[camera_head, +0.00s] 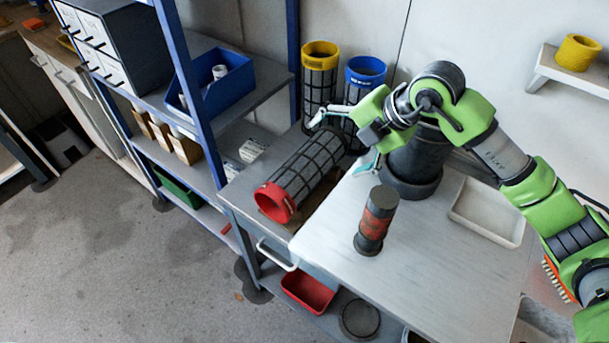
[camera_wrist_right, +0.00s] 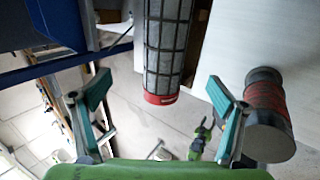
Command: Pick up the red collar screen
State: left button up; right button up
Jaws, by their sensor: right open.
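The red collar screen is a dark mesh cylinder (camera_head: 304,172) with a red collar (camera_head: 272,203). It lies on its side on the bench, collar toward the front left edge. In the right wrist view its red collar (camera_wrist_right: 161,98) shows between the fingertips, with a gap on both sides. My right gripper (camera_head: 343,140) is open, with its teal fingers spread above the screen's far end. The fingers also show in the right wrist view (camera_wrist_right: 162,95), empty. A small green shape low in that view may be my left gripper; its jaws are unclear.
A yellow-collared screen (camera_head: 320,75) and a blue-collared screen (camera_head: 366,74) stand upright behind. A dark cylinder with a red-brown band (camera_head: 376,222) stands on the white worktop to the right. A blue shelf post (camera_head: 187,85) rises at left. A pale tray (camera_head: 487,212) lies right.

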aim_at(315, 166)
jog(key=x, duration=0.7)
jog(key=d+x, duration=0.1)
jog(key=x, duration=0.2)
jog(key=shift+s+a+f, duration=0.1)
jog(key=shift+s+f, duration=0.05)
jog(key=shift+f, duration=0.45)
jog(key=shift+a+f, duration=0.25)
jog(key=shift+f, duration=0.1)
jog(key=p+x, duration=0.1)
jog(key=x, duration=0.3)
jog(key=shift+a, duration=0.2)
jog(key=shift+w+a+f, duration=0.1)
jog(key=shift+w+f, duration=0.15)
jog(key=shift+f, duration=0.05)
pick_arm(q)
jog(key=shift+w+r, duration=0.1)
jog(key=shift+w, duration=0.55)
pick_arm(e)
jog(key=shift+r, duration=0.1)
jog(key=c, duration=1.4)
